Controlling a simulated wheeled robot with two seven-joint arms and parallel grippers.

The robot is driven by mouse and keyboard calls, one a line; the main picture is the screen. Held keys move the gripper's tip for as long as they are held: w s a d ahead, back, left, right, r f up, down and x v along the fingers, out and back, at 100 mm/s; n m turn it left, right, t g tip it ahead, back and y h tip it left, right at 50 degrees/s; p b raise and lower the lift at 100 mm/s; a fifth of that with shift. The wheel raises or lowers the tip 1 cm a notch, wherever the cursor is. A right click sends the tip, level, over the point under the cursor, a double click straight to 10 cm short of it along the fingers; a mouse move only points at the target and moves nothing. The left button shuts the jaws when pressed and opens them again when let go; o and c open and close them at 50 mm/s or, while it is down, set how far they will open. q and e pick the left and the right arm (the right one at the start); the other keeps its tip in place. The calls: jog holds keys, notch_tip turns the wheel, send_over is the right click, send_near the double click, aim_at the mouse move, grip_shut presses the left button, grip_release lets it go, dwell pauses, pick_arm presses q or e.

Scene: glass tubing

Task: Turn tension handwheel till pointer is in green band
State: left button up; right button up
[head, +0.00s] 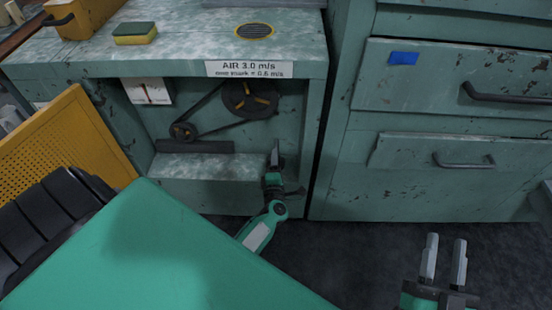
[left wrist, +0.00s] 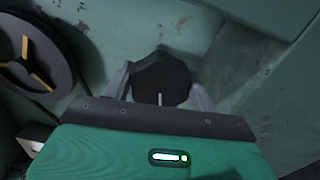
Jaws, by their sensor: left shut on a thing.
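A gauge (head: 147,91) with a white face and a thin reddish pointer sits at the left inside the open cabinet bay. The pointer stands near the middle of the face; I cannot make out its place against a green band. The handwheel (left wrist: 161,80) is a dark, faceted knob with a pale mark in the left wrist view. My left gripper (head: 275,150) is inside the right part of the bay. Its fingers are shut on the handwheel, one on each side, in the left wrist view (left wrist: 160,92). My right gripper (head: 444,262) is open and empty, low at the right.
A belt runs between a large pulley (head: 249,99) and a small pulley (head: 183,131), left of my left gripper. A yellow perforated panel (head: 62,142) stands at the left. A sponge (head: 135,33) lies on the cabinet top. Drawers (head: 440,175) with handles stand at the right.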

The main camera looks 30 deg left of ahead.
pick_arm(q)
jog(key=shift+r+m+p, duration=0.1)
jog(key=shift+m+p, duration=0.65)
jog(key=shift+m, duration=0.25)
jog(key=shift+d+m+p, duration=0.1)
jog(key=shift+m+p, duration=0.45)
jog(key=shift+m, duration=0.15)
pick_arm(e)
jog(key=s+a+f+g, duration=0.1)
jog(key=s+f+g, duration=0.1)
jog(key=f+g, duration=0.2)
jog(key=s+a+f+g, duration=0.1)
jog(key=f+g, duration=0.3)
jog(key=f, duration=0.4)
jog(key=shift+s+a+f+n+h, duration=0.3)
jog(key=shift+s+a+f, duration=0.1)
jog(key=shift+s, duration=0.35)
pick_arm(q)
jog(key=shift+m, duration=0.3)
pick_arm(e)
jog(key=shift+g, duration=0.3)
pick_arm(q)
jog(key=o, duration=1)
jog(key=shift+s, duration=0.1)
